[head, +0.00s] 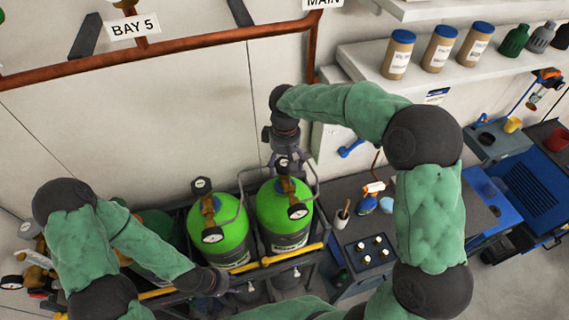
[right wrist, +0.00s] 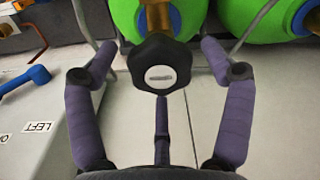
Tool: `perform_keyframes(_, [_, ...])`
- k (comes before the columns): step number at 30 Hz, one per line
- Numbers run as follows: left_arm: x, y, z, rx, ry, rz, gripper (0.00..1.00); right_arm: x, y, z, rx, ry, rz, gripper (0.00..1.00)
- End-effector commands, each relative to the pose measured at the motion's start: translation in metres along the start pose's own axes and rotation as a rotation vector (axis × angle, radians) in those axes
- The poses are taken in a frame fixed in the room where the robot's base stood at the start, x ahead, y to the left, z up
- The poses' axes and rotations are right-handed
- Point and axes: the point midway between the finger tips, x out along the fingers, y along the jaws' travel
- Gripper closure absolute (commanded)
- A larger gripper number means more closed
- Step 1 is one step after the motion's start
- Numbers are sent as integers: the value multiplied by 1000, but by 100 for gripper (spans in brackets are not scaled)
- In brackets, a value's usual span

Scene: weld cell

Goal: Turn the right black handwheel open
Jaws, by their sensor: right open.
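The right black handwheel (right wrist: 158,66) has a lobed rim and a pale hub. It sits on the brass valve of the right green cylinder (head: 284,212). In the head view the handwheel (head: 282,164) is partly covered by my right gripper (head: 283,158). In the right wrist view my right gripper (right wrist: 158,52) is open, its purple fingers spread on both sides of the handwheel with gaps. A third finger points at it from below. My left gripper (head: 226,284) is low by the yellow rail in front of the left green cylinder (head: 217,236); its fingers are unclear.
A yellow rail (head: 290,256) runs along the front of the cylinder rack. A cart with a spray bottle (head: 370,196) and a cup (head: 342,215) stands to the right. A blue-handled item (right wrist: 24,82) is at left in the wrist view.

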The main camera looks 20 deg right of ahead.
Motion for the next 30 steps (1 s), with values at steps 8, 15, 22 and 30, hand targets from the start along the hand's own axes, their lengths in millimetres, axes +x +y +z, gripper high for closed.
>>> perform_keyframes(8, [-1,0,0,0,0,0,60,-1,0,0,0,0,0,44])
perform_keyframes(15, [-1,0,0,0,0,0,60,0,0,0,-1,-1,0,75])
perform_keyframes(22, [-1,0,0,0,0,0,60,0,0,0,-30,-3,-1,75])
perform_keyframes(30, [-2,0,0,0,0,0,60,1,0,1,-178,-6,-2,75])
